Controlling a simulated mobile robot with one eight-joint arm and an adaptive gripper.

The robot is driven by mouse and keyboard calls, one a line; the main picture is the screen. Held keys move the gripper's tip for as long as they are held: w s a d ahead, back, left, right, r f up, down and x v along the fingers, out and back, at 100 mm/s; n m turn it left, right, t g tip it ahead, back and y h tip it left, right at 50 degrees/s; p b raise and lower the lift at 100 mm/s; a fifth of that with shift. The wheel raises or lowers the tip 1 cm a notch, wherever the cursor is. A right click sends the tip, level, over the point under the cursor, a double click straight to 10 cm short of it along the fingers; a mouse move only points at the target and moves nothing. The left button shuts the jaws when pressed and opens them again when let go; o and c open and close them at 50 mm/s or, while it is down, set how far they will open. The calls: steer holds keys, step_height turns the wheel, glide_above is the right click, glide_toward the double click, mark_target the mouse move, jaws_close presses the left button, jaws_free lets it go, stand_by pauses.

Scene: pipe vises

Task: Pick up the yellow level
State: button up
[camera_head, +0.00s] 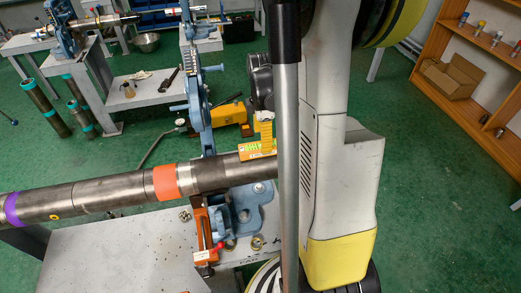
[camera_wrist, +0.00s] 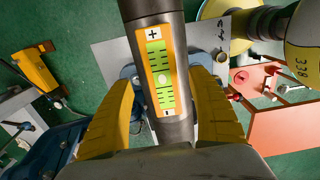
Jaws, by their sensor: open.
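The yellow level (camera_wrist: 159,85) lies along the top of a steel pipe. It has a yellow-orange body, green striped windows and plus and minus marks. In the head view, the level (camera_head: 250,151) sits on the pipe just right of the orange band, its right end hidden by my arm. My gripper (camera_wrist: 162,80) is open, with one yellow finger on each side of the level and pipe in the wrist view. In the head view, my gripper (camera_head: 266,133) points down just above the level. Contact with the level cannot be told.
The pipe (camera_head: 110,192) rests in a blue vise (camera_head: 238,210) on a grey bench (camera_head: 120,262). A blue upright (camera_head: 199,100) stands just behind the level. A yellow case (camera_head: 228,114) lies on the floor behind. Wooden shelves (camera_head: 425,50) stand at the right.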

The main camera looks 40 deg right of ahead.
steer(key=f+b, duration=0.1)
steer(key=f, duration=0.3)
steer(key=shift+a+f, duration=0.15)
steer(key=shift+a, duration=0.05)
jaws_close()
